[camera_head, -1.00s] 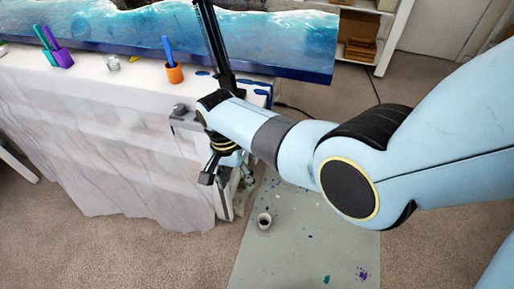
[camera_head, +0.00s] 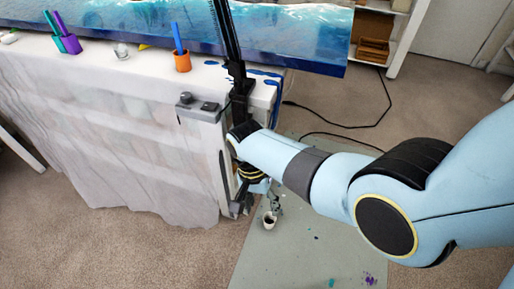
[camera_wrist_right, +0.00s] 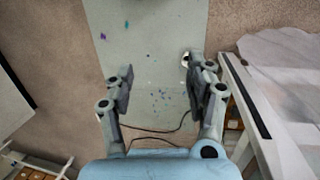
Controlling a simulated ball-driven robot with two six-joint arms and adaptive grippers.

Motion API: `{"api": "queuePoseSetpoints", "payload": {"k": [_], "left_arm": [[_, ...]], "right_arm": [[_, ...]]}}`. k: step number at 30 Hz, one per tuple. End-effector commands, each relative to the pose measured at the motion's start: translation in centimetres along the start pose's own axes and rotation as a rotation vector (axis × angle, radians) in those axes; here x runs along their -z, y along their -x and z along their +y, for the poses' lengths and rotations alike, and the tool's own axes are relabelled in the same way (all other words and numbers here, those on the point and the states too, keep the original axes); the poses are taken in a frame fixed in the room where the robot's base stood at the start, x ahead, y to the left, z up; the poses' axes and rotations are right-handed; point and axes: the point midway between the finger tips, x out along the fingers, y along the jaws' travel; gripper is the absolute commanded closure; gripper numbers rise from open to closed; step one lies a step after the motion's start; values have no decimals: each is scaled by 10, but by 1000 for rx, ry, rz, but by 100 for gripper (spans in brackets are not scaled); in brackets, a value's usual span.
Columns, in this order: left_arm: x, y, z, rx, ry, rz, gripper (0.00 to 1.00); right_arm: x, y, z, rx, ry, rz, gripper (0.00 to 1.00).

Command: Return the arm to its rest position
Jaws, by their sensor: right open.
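My right gripper (camera_head: 258,203) hangs beside the right end of the white-covered table, with my light blue right arm reaching in from the right. It is partly hidden by its own wrist in the head view. In the right wrist view, the gripper (camera_wrist_right: 161,84) has its two grey fingers well apart with nothing between them, above the floor mat. My left gripper is in neither view.
The covered table (camera_head: 110,130) bears a blue resin painting (camera_head: 150,25), an orange cup (camera_head: 182,62) and a purple cup (camera_head: 71,44). A small cup (camera_head: 269,221) stands on the grey-green floor mat (camera_head: 300,255) near my gripper. Cables lie on the carpet (camera_head: 335,100).

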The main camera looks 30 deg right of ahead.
Motion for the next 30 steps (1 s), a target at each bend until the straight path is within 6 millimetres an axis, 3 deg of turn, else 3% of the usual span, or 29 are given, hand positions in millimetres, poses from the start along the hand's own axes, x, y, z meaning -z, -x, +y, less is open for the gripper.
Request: {"api": "queuePoseSetpoints", "payload": {"k": [7,11,14,20,24,27,30], "left_arm": [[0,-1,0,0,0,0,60],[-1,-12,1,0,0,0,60],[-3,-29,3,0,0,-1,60],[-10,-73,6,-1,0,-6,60],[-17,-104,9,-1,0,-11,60],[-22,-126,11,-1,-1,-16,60],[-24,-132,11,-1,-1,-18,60]], "right_arm": [[-1,-2,1,-2,0,-1,45],[-11,-32,20,-37,-1,-22,45],[-28,-81,59,-103,-5,-56,45],[-73,-210,163,-179,71,-100,45],[-102,-297,240,-149,251,-82,45],[-119,-350,293,-90,450,-26,45],[-114,-368,306,-6,655,90,45]]}}
